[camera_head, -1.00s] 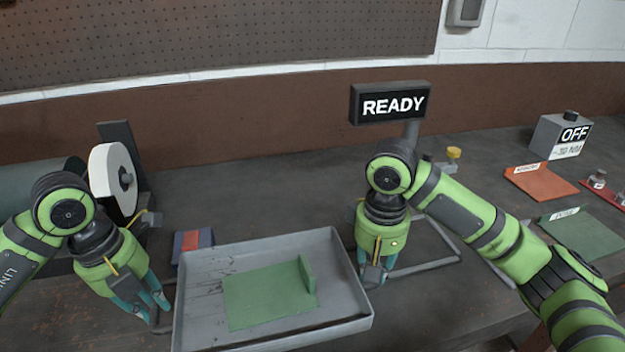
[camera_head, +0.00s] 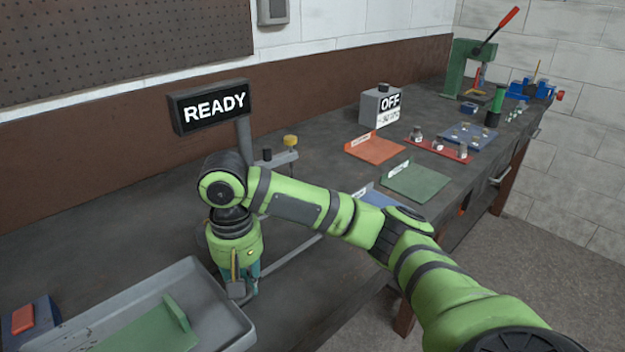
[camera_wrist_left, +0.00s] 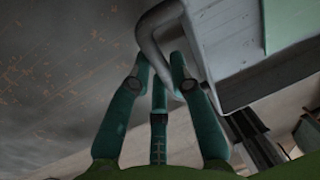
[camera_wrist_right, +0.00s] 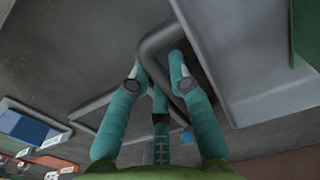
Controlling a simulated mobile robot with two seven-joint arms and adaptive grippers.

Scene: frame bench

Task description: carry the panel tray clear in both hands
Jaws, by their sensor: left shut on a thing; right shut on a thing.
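The grey panel tray (camera_head: 215,310) shows at the lower left of the head view, cut off by the frame edge. A green panel (camera_head: 150,335) with a raised edge lies in it. My right gripper (camera_head: 243,288) is at the tray's right side, fingers down. In the right wrist view its teal fingers (camera_wrist_right: 160,75) are shut around the tray's bent tube handle (camera_wrist_right: 160,38). My left gripper is outside the head view. In the left wrist view its fingers (camera_wrist_left: 160,72) are shut on the other handle (camera_wrist_left: 158,25), beside the tray wall (camera_wrist_left: 235,85).
A READY sign (camera_head: 210,107) stands behind my right arm. A red-and-blue block (camera_head: 25,318) is left of the tray. An orange plate (camera_head: 375,149), a green plate (camera_head: 415,182) and an OFF box (camera_head: 381,108) stand to the right. Floor is open beyond the bench edge.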

